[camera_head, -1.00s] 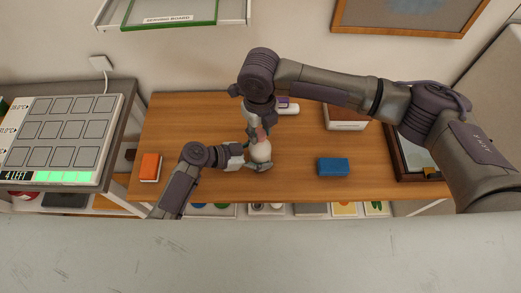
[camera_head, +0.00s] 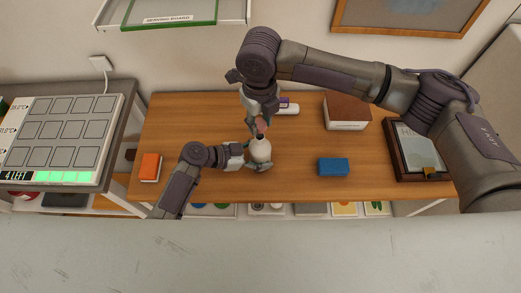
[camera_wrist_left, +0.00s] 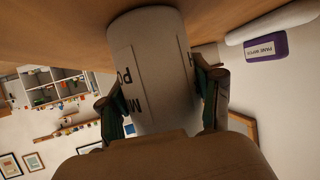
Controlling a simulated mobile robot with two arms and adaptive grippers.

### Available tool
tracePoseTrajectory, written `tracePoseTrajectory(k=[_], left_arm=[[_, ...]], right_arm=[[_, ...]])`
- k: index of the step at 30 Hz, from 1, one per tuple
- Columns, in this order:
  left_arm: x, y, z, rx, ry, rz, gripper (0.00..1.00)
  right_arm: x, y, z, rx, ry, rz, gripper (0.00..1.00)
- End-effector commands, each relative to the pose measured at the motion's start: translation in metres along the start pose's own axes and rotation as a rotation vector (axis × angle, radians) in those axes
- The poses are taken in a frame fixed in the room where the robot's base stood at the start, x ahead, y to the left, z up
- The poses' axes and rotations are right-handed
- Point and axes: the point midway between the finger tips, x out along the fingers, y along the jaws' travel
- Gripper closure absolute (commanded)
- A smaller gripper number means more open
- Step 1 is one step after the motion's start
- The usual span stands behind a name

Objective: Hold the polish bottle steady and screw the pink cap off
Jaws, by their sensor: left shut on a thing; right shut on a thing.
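The white polish bottle (camera_head: 261,151) stands upright on the wooden table, with its dark neck showing at the top. My left gripper (camera_head: 256,162) is shut around its body. In the left wrist view the bottle (camera_wrist_left: 153,65) lies between both fingers, with black lettering on its side. My right gripper (camera_head: 261,118) is shut on the pink cap (camera_head: 261,125) just above the bottle. The cap looks clear of the neck, with a small gap. The right fingers partly hide the cap.
A blue block (camera_head: 333,167) lies right of the bottle and an orange block (camera_head: 150,167) far left. A purple-and-white item (camera_head: 287,108) lies behind the right gripper. A brown-topped box (camera_head: 346,110) and a framed tray (camera_head: 420,150) stand at right.

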Motion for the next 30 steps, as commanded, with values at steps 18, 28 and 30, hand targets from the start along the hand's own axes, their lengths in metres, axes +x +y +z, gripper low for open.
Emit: tracePoseTrajectory(k=[18,28,30], left_arm=[[0.000,0.000,0.000,0.000,0.000,0.000,0.06],[-0.012,-0.001,0.001,0.001,-0.001,-0.001,0.06],[-0.024,0.000,0.002,0.001,-0.003,-0.001,0.06]], right_arm=[[-0.005,0.000,0.000,0.001,0.000,0.000,1.00],[-0.005,0.000,0.000,0.000,0.000,0.000,1.00],[-0.005,0.000,0.000,0.000,0.000,0.000,1.00]])
